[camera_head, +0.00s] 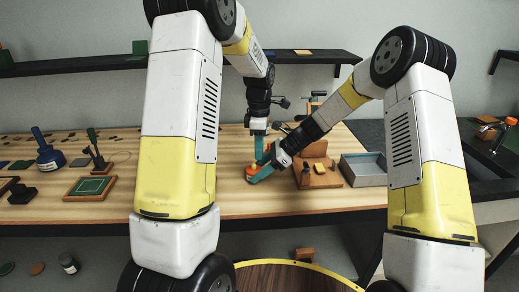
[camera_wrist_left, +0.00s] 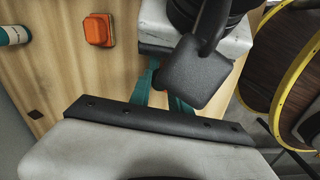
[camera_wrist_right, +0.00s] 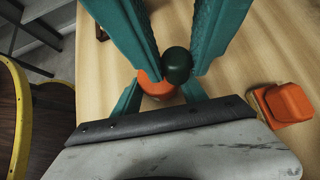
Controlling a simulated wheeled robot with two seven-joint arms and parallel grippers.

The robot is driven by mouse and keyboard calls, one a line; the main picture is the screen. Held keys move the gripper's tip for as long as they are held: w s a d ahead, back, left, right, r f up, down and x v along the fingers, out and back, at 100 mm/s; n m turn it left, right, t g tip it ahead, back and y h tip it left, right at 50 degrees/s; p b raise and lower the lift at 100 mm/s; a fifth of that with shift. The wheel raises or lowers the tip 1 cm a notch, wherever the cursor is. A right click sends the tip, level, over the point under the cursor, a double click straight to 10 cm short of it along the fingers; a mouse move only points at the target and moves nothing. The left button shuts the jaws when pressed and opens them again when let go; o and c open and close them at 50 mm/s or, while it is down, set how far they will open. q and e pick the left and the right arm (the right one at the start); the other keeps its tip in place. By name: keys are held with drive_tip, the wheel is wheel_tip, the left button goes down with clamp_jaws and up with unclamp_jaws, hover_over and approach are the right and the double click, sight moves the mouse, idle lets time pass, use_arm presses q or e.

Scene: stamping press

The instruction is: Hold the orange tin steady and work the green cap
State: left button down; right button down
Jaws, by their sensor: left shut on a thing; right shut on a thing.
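The orange tin (camera_head: 251,172) stands on the wooden table and shows partly in the right wrist view (camera_wrist_right: 153,86). My right gripper (camera_head: 262,172) reaches in from the right and is shut on the tin, one finger on each side. The dark green cap (camera_wrist_right: 177,65) is at the tin's top; I cannot tell whether it is seated or lifted. My left gripper (camera_head: 259,143) points down from above and is shut on the cap, its teal fingers on either side.
An orange block (camera_wrist_right: 288,103) on a pale base lies close behind the tin; it also shows in the left wrist view (camera_wrist_left: 98,30). A wooden press (camera_head: 318,176) and a grey tray (camera_head: 364,172) stand to the right.

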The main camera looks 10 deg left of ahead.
sight(254, 164)
use_arm(q)
drive_tip(key=shift+s+a, duration=0.3)
drive_tip(key=shift+s, duration=0.35)
drive_tip(key=shift+s+a, duration=0.3)
drive_tip(key=shift+s, duration=0.35)
drive_tip(key=shift+f, duration=0.2)
drive_tip(key=shift+f, duration=1.15)
drive_tip(key=c, duration=1.1)
unclamp_jaws()
use_arm(e)
drive_tip(key=shift+s, duration=0.1)
use_arm(q)
drive_tip(key=shift+w, duration=0.1)
drive_tip(key=shift+r, duration=0.1)
